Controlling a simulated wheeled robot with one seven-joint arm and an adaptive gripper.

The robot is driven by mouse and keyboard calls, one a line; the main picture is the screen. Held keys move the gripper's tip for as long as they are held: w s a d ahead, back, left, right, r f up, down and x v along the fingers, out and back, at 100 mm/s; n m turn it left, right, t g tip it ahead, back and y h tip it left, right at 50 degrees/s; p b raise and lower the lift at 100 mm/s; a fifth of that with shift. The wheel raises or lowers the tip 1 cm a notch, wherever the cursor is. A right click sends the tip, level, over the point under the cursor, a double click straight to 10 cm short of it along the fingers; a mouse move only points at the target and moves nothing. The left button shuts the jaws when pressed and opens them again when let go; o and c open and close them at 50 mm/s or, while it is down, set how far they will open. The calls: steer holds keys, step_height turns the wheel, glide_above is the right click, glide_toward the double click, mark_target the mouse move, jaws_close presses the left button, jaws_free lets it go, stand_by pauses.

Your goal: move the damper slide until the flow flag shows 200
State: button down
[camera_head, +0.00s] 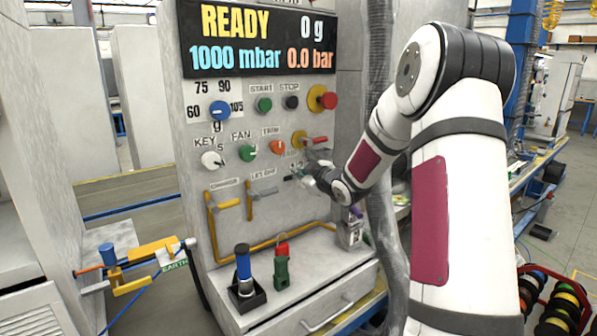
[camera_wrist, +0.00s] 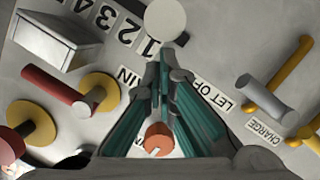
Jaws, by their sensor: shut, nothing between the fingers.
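My gripper (camera_head: 302,172) is at the panel's right side, beside the row of numbers. In the wrist view its green fingers (camera_wrist: 168,62) meet at the tips with nothing between them. The tips lie just below a pale round disc (camera_wrist: 165,18) with a dark bar behind it, next to a numbered strip (camera_wrist: 128,28). The disc may be the damper slide's knob; I cannot tell for sure, nor whether the tips touch it. I cannot make out a flow flag or a 200. The display (camera_head: 262,40) reads READY, 0 g, 1000 mbar and 0.0 bar.
A grey box (camera_wrist: 58,40) and a red-handled lever (camera_wrist: 60,86) stand out from the panel. The orange trim knob (camera_wrist: 158,138) shows between my fingers. The LET OFF lever (camera_wrist: 262,95) is to the right. Below, a shelf holds a blue-handled tool (camera_head: 243,265) and a green item (camera_head: 281,270).

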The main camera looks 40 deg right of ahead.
steer(key=d+p, duration=0.2)
steer(key=d, duration=0.4)
steer(key=shift+d+p, duration=0.2)
steer(key=shift+p, duration=0.2)
steer(key=shift+w, duration=0.1)
